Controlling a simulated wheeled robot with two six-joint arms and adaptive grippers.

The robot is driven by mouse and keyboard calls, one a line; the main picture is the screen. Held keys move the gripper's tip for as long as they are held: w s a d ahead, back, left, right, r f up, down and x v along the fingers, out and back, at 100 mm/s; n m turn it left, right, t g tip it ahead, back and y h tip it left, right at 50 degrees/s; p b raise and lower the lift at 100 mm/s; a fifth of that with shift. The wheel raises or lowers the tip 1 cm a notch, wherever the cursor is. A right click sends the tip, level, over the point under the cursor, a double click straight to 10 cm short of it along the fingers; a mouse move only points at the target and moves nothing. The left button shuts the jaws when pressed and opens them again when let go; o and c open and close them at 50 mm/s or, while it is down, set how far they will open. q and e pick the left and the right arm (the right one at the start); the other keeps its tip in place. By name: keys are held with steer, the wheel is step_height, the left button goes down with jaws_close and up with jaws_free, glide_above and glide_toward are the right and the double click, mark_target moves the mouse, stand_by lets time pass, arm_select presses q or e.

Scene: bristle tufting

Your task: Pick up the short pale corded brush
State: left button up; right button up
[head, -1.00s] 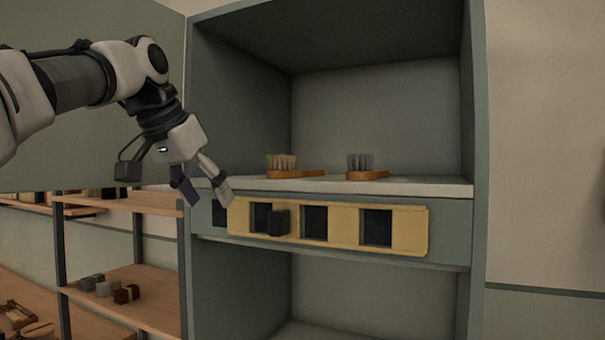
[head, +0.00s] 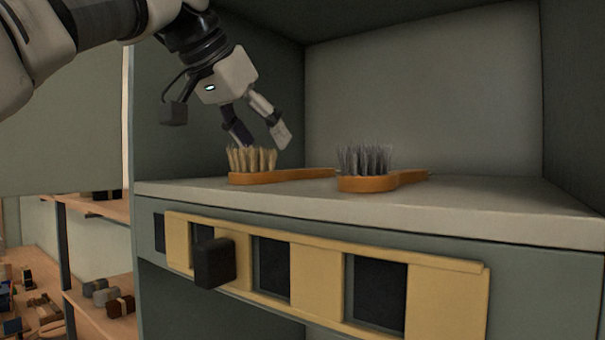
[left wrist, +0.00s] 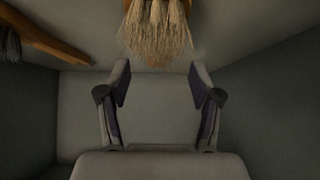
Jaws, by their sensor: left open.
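The pale brush (head: 252,160) lies on the cabinet shelf, bristles up, with its orange-brown wooden handle pointing right. Its pale tufts (left wrist: 155,30) show at the top middle of the left wrist view. Whether it is corded I cannot tell. A grey-bristled brush (head: 366,168) lies to its right and shows at the upper left of the left wrist view (left wrist: 40,40). My left gripper (head: 262,142) is open and empty, its fingertips just above and behind the pale tufts in the head view. No contact is visible. My right gripper is not in view.
The cabinet shelf (head: 480,205) has side walls and a back wall around the brushes. Below its edge is a yellow slotted panel (head: 325,275) with a dark knob (head: 214,262). A wooden rack (head: 95,210) with small blocks stands at the left. The shelf's right part is clear.

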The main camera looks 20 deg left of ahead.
mark_target(280, 163)
arm_select(q)
steer(key=shift+f, duration=0.25)
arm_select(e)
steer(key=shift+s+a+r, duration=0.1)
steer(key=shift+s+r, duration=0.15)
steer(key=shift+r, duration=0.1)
arm_select(q)
steer(key=p+x, duration=0.2)
steer(key=shift+w+d+f+p, duration=0.1)
steer(key=shift+d+p, duration=0.15)
steer(key=shift+p, duration=0.1)
steer(key=p+x, duration=0.1)
steer(key=x, duration=0.2)
steer(key=shift+w+d, duration=0.1)
steer(key=shift+w, duration=0.2)
steer(key=shift+s, duration=0.45)
steer(key=shift+c, duration=0.9)
steer(key=shift+s, duration=0.1)
steer(key=c, duration=1)
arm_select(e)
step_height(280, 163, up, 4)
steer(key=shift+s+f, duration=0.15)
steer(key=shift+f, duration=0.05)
